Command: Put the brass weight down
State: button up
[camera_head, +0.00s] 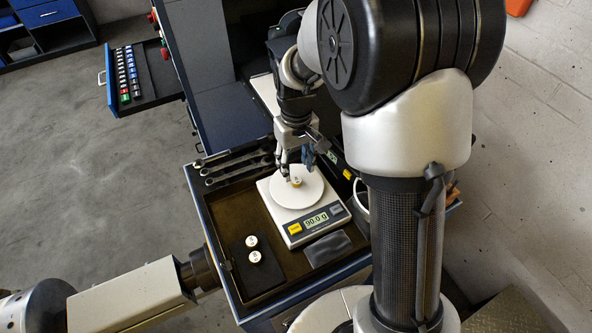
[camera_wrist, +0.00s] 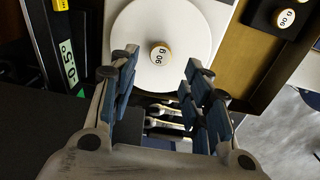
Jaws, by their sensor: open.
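The brass weight (camera_head: 296,182) stands upright on the round white pan (camera_head: 312,199) of the scale. In the wrist view the weight (camera_wrist: 160,55) has a white top with an upside-down label that seems to read 90 g. The scale's display (camera_head: 317,220) reads 90.0 g. My gripper (camera_head: 291,168) is over the back of the pan, close to the weight. In the wrist view my gripper (camera_wrist: 159,72) is open, its fingers wide apart with a gap to the weight on both sides.
Two other weights (camera_head: 254,256) stand on a black holder (camera_head: 262,277) left of the scale, inside the drawer (camera_head: 213,220). Wrenches (camera_head: 225,166) lie along the drawer's back. A dark pad (camera_head: 327,249) lies before the scale. A side drawer (camera_head: 155,80) holds coloured pieces.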

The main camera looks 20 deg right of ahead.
aim_at(296, 179)
jog(key=s+r+t+p, duration=0.1)
jog(key=s+r, duration=0.4)
jog(key=r, duration=0.3)
jog(key=s+r+t, duration=0.1)
jog(key=s+r, duration=0.4)
jog(key=r, duration=0.3)
jog(key=s+r+m+t, duration=0.2)
jog(key=s, duration=1.1)
jog(key=shift+s+t, duration=0.25)
jog(key=shift+t, duration=0.05)
jog(key=shift+d, duration=0.1)
notch_tip(296, 179, down, 6)
jog(key=b, duration=0.5)
jog(key=shift+b, duration=0.35)
jog(key=shift+c, duration=0.6)
